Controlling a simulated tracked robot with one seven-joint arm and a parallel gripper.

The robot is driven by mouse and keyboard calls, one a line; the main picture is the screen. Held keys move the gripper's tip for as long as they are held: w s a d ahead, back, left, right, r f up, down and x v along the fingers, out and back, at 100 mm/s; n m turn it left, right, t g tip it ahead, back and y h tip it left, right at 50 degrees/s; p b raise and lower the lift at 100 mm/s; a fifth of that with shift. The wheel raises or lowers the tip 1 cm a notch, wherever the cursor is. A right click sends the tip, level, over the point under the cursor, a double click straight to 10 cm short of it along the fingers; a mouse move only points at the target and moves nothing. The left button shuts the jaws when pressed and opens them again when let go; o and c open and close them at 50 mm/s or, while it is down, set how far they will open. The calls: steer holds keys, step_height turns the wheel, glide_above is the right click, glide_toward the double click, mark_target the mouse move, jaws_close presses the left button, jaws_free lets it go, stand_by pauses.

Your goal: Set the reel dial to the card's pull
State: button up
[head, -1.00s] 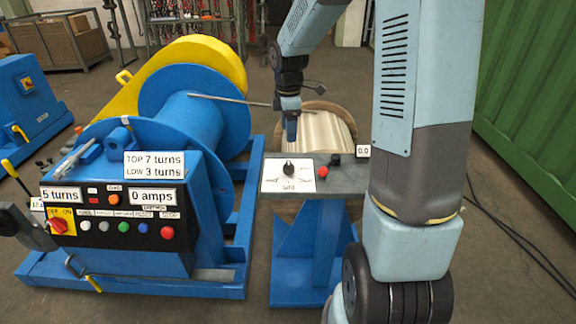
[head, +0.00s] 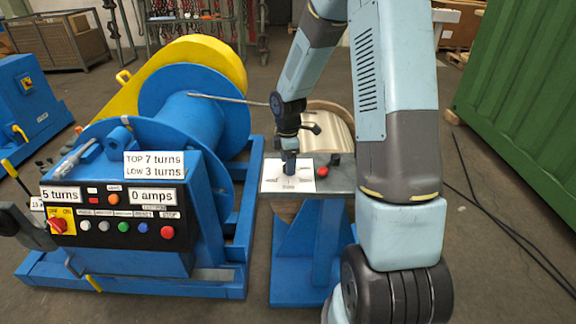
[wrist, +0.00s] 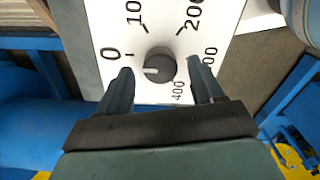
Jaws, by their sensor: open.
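The reel dial (wrist: 160,64) is a dark round knob on a white scale plate (wrist: 98,18), marked 0, 100, 200 and on to 400, partly cropped. Its white mark points left, near the 0 side. My gripper (wrist: 161,72) is open, with one finger on each side of the knob; I cannot tell whether they touch it. In the head view my gripper (head: 289,172) points down over the white plate (head: 272,184) on the grey stand and hides the knob. I see no card that I can read a pull from.
A red button (head: 322,172) is just right of the plate. A wooden reel (head: 325,130) stands behind the stand. The blue winch (head: 190,130) is at left, its signs reading TOP 7 turns, LOW 3 turns, 5 turns and 0 amps. A green container (head: 530,90) stands right.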

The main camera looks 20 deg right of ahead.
steer(key=shift+f, duration=0.8)
steer(key=c, duration=1.1)
